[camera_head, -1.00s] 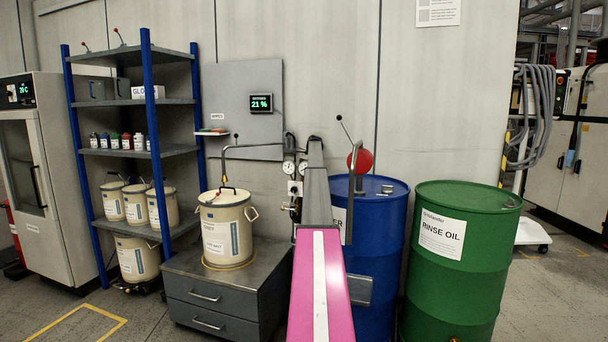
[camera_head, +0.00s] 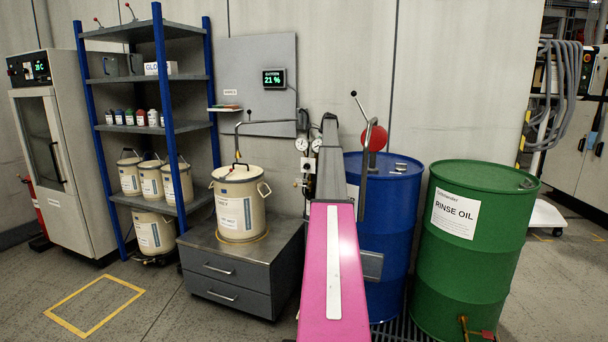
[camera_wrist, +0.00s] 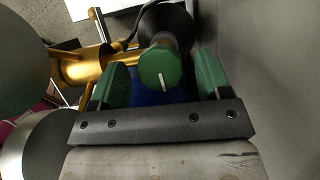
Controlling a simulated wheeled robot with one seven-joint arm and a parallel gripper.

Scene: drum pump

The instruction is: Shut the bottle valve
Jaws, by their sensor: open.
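In the wrist view, a round green knob (camera_wrist: 159,66) with a white pointer line sits on a brass fitting (camera_wrist: 88,66). The white line runs nearly upright in the picture, toward the gripper's dark crossbar. My gripper (camera_wrist: 161,76) is open, with one green finger on each side of the knob. Gaps show between the fingers and the knob, and I cannot tell how deep the knob lies between them. In the head view, my pink arm hides the gripper and the knob. Two gauges (camera_head: 307,144) show just left of the arm.
A blue drum (camera_head: 402,188) stands right of my arm, with a green drum (camera_head: 482,270) beyond it. At left is a grey drawer cabinet (camera_head: 238,284) bearing a beige pail (camera_head: 236,211). A grey surface (camera_wrist: 260,60) runs close along the gripper's right side.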

